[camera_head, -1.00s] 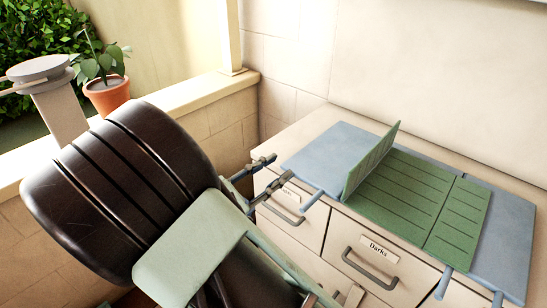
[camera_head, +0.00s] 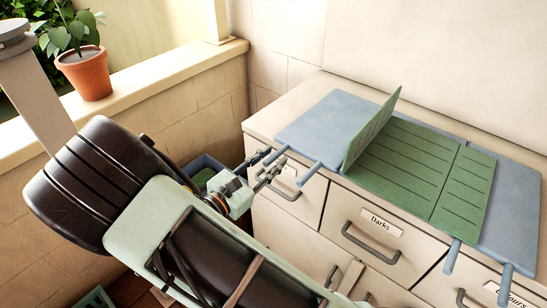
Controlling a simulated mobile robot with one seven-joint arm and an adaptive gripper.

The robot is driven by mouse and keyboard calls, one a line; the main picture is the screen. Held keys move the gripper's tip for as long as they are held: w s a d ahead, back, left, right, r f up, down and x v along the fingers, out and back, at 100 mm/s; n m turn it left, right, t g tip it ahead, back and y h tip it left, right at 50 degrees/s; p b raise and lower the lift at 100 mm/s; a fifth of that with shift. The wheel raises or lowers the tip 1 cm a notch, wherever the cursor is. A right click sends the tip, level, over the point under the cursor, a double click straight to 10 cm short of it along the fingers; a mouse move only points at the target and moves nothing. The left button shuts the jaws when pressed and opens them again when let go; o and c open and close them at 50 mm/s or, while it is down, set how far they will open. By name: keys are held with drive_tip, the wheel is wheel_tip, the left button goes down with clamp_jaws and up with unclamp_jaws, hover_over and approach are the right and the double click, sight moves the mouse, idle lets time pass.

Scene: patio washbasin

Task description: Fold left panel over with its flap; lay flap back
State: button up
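A blue-grey folding board lies on the cabinet top. Its left panel (camera_head: 322,122) is flat, with two short rod handles (camera_head: 309,172) past the front edge. A striped green cloth (camera_head: 405,165) lies across the middle. Its left part (camera_head: 370,132) stands up, tilted, along the left panel's inner side. Its right strip (camera_head: 466,190) lies flat, partly over the right panel (camera_head: 512,215). My gripper (camera_head: 270,165) is open, at the cabinet's front left corner. Its fingertips are close to the left-most handle; I cannot tell whether they touch it.
Drawers with bar handles (camera_head: 371,243) and labels, one reading "Darks", face me below the board. A blue bin (camera_head: 205,163) stands behind my gripper, left of the cabinet. A potted plant (camera_head: 85,73) sits on the ledge. The wall closes off the back.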

drive_tip(key=shift+w+d, duration=0.4)
drive_tip(key=shift+w, duration=0.15)
clamp_jaws()
